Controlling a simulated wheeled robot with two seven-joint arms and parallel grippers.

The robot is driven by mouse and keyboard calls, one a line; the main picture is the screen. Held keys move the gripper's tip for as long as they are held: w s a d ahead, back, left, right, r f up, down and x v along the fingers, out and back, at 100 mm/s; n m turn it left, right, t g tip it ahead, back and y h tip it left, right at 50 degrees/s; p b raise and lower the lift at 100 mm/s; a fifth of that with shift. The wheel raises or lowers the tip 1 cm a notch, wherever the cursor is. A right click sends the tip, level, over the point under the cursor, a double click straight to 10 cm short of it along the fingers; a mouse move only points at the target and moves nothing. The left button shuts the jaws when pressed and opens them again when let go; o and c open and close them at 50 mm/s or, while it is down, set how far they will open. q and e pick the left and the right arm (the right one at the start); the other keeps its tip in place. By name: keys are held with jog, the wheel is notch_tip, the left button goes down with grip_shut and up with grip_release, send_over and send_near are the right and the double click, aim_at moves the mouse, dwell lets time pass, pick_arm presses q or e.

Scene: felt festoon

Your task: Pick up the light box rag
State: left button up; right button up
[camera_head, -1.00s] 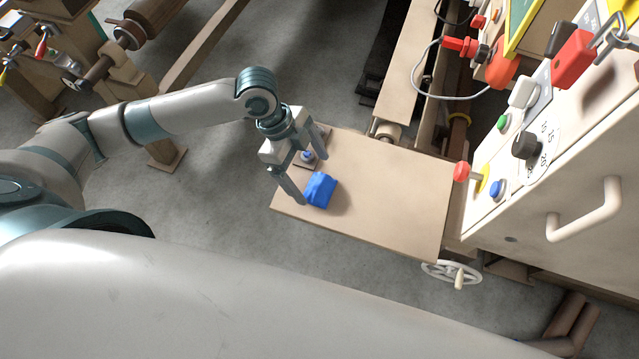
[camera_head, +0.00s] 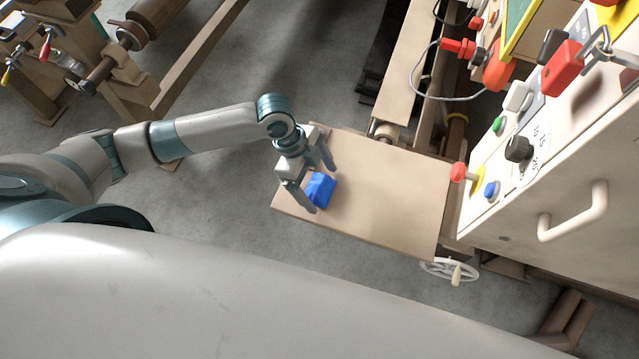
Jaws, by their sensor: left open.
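A small blue folded cloth, the rag (camera_head: 320,188), lies on the left part of a beige board-like table (camera_head: 392,190). My left gripper (camera_head: 324,189) is open, with its two fingers pointing down over the rag. One finger is at the rag's near left side and the other is past its far side. I cannot tell whether the fingers touch the rag. The rag's left edge is partly hidden by the near finger. My right gripper is not in view.
A white control cabinet with a handle (camera_head: 572,212), knobs and a red button (camera_head: 457,172) stands right of the table. A white handwheel (camera_head: 450,271) sits below the table's near right corner. Wooden machinery (camera_head: 130,75) stands at the upper left. The table's middle is clear.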

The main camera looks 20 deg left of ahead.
aim_at(320, 184)
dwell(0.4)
pick_arm(q)
jog(key=c, duration=1.1)
jog(key=shift+c, duration=0.2)
jog(key=shift+w+r, duration=0.1)
jog(key=shift+r, duration=0.35)
jog(key=r+b, duration=0.2)
jog(key=r, duration=0.1)
jog(key=shift+s+d+r, duration=0.1)
jog(key=shift+s+d, duration=0.1)
jog(key=s+d+r+b, duration=0.2)
jog(key=s+d+r, duration=0.5)
jog(key=d, duration=0.1)
jog(key=shift+s+d, duration=0.15)
jog(key=shift+s, duration=0.15)
jog(key=shift+f, duration=0.1)
